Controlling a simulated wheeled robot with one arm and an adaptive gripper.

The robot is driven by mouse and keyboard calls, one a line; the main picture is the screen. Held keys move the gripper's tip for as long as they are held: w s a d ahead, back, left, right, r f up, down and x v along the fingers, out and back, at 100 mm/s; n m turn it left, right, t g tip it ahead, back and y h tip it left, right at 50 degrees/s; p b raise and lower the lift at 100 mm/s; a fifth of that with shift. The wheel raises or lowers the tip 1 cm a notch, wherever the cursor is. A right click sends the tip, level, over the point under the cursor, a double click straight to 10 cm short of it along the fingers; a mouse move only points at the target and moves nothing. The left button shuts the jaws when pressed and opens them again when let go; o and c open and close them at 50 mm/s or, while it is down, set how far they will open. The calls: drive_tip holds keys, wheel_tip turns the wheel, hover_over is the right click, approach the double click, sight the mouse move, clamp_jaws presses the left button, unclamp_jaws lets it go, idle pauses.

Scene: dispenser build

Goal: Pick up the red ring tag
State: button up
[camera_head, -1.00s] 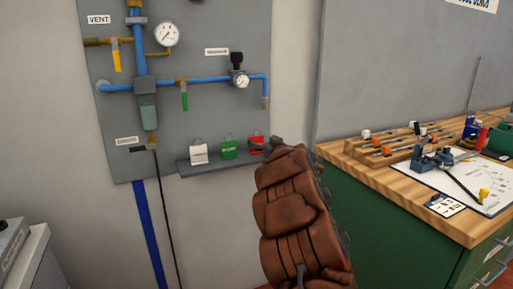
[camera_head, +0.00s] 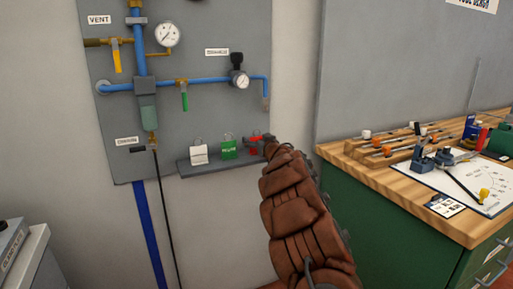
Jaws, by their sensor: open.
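The red ring tag (camera_head: 254,142) stands on the right end of a small grey shelf (camera_head: 222,163) on the wall panel. It is partly hidden by my gripper (camera_head: 262,145), which is at the tag's lower right side. My brown-covered arm reaches up to it from below right. The gripper is small in the picture and seen from behind, with its jaws open. Whether a jaw touches the tag cannot be seen.
A green tag (camera_head: 228,151) and a white tag (camera_head: 198,155) stand on the shelf, left of the red one. Blue pipes (camera_head: 205,84) with a gauge (camera_head: 240,80) are above. A wooden-topped workbench (camera_head: 455,222) with tools is at right.

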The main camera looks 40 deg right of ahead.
drive_tip(key=c, duration=1.1)
drive_tip(key=shift+r+p, duration=0.5)
drive_tip(key=shift+r, duration=1.35)
drive_tip(key=shift+s+a, duration=0.45)
drive_tip(key=shift+a, duration=0.4)
drive_tip(key=s+a+r+b, duration=0.1)
drive_tip(key=s+a, duration=0.5)
drive_tip(key=a, duration=0.6)
drive_tip(key=shift+s+a+r, duration=0.2)
drive_tip(key=shift+s, duration=0.15)
